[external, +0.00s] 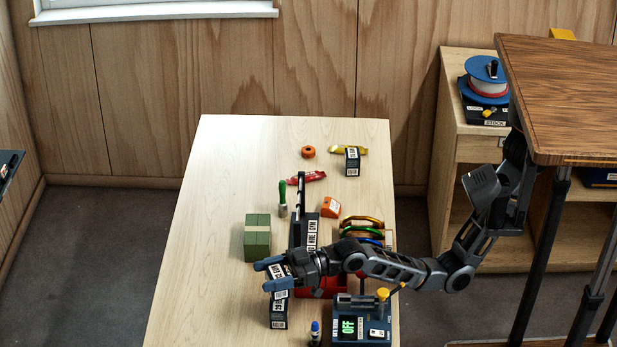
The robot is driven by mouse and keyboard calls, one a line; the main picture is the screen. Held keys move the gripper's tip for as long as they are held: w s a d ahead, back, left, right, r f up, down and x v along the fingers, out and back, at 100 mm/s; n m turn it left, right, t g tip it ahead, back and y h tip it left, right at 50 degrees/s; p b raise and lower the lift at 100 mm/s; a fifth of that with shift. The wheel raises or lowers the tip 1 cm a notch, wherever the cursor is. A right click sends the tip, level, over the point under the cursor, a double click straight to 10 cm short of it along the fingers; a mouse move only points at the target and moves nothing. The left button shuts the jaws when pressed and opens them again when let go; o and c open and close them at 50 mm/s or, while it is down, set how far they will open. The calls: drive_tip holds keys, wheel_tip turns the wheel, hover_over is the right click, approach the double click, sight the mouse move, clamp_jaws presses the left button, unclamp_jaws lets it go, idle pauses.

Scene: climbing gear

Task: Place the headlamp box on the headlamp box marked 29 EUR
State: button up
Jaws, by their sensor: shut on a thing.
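My gripper (270,274) is at the left end of my arm, above the near part of the light wooden table. Its blue fingers are shut on a small dark headlamp box (279,271) with a white label, partly hidden by the fingers. Directly below in the picture, another dark headlamp box (279,313) with white labels stands upright on the table. I cannot tell whether the two boxes touch. A third dark box (352,162) with a white label stands at the far right of the table. The price labels are too small to read surely.
A green block (257,237) stands left of a dark stand (301,205). A device with a green OFF display (360,324) and a small blue-capped bottle (314,332) are at the near right. Colored rings (362,224) lie under my arm's far side. The table's left side is clear.

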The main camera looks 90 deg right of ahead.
sight(282, 271)
drive_tip(key=shift+f, duration=1.95)
drive_tip(key=shift+f, duration=0.1)
drive_tip(key=o, duration=1.1)
drive_tip(key=shift+s, duration=0.1)
drive_tip(key=shift+v, duration=1.2)
wheel_tip(282, 271, up, 7)
drive_tip(key=shift+s+d+r, duration=0.1)
drive_tip(key=shift+s+d, duration=0.05)
drive_tip(key=shift+s, duration=0.05)
